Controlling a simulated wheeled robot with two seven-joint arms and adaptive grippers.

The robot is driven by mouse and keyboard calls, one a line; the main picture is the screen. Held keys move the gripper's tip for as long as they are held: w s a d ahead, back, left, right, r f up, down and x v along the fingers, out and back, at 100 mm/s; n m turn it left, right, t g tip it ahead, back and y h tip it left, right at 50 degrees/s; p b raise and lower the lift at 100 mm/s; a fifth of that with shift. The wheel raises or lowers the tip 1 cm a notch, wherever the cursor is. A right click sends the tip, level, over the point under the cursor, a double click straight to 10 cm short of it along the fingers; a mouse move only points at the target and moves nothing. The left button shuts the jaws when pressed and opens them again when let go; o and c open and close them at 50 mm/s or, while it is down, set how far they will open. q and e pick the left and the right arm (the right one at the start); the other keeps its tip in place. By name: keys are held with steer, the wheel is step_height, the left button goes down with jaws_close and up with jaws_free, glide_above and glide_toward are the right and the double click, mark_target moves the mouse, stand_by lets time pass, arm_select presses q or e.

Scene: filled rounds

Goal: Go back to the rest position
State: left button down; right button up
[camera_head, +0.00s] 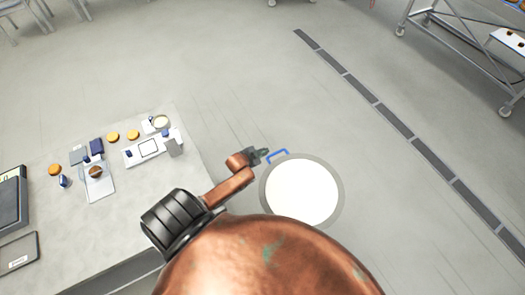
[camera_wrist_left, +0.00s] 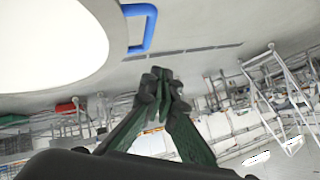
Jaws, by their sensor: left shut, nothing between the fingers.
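My left gripper (camera_head: 262,153) is at the end of my copper-coloured arm, to the right of the table in the head view. In the left wrist view its dark fingers (camera_wrist_left: 161,75) come together at the tips with nothing between them. A blue handle-shaped bracket (camera_head: 278,155) shows just beyond the fingertips. It also appears in the left wrist view (camera_wrist_left: 150,28). I cannot tell whether the gripper touches it. My right gripper is not in view.
A pale table (camera_head: 150,205) at left bears several yellow rounds, a white tray and small dark items. A white disc with a grey rim (camera_head: 302,190) lies right of the gripper. A wheeled metal rack (camera_head: 455,45) stands at the upper right. Open floor lies between.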

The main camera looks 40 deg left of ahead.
arm_select(q)
steer(key=shift+s+a+r, duration=0.15)
steer(key=shift+s+r, duration=0.5)
steer(key=shift+r, duration=0.05)
steer(key=shift+r, duration=0.1)
